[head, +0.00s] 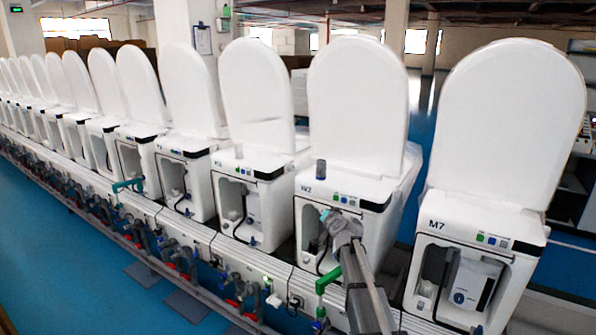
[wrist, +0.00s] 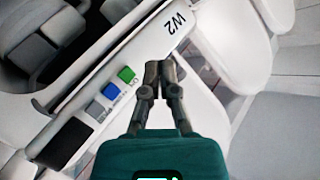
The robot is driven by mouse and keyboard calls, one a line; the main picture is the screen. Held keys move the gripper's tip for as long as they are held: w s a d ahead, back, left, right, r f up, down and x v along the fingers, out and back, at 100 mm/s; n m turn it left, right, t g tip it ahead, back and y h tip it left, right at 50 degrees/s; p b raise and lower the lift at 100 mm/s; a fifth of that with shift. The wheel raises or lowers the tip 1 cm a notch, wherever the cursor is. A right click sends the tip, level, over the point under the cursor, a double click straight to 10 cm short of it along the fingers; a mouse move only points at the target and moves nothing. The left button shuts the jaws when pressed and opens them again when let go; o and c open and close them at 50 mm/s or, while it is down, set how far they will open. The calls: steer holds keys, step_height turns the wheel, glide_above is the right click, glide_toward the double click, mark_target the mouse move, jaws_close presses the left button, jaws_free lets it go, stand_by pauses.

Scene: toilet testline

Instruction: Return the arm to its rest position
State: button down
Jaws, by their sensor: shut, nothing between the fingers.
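My gripper (wrist: 161,68) shows in the wrist view with its two dark fingers together and nothing between them. The fingertips are over the white front panel of the toilet labelled W2 (wrist: 195,38), close to the label. I cannot tell whether they touch it. A row of grey, blue and green buttons (wrist: 110,90) lies to the left of the fingers. In the head view my arm (head: 368,298) reaches up from the bottom edge to the front of the W2 toilet (head: 375,190). The gripper's fingers are hard to make out there.
A long row of white toilets with raised lids runs off to the left. The M7 toilet (head: 470,265) stands close on the right of my arm. A green valve handle (head: 328,279) and pipes sit along the rail (head: 215,240). Blue floor (head: 50,265) is open at lower left.

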steer(key=s+f+n+g+h+p, duration=0.1)
steer(key=s+g, duration=0.6)
steer(key=s, duration=1.3)
steer(key=s+d+f+n+g+h+p, duration=0.1)
steer(key=s+f+g+p, duration=0.5)
steer(key=s, duration=1.5)
steer(key=n+g+h, duration=0.1)
steer(key=n+g, duration=0.1)
steer(key=shift+s+d+f+n, duration=0.2)
steer(key=shift+d+n, duration=0.1)
steer(key=shift+n, duration=0.1)
steer(key=shift+w, duration=0.1)
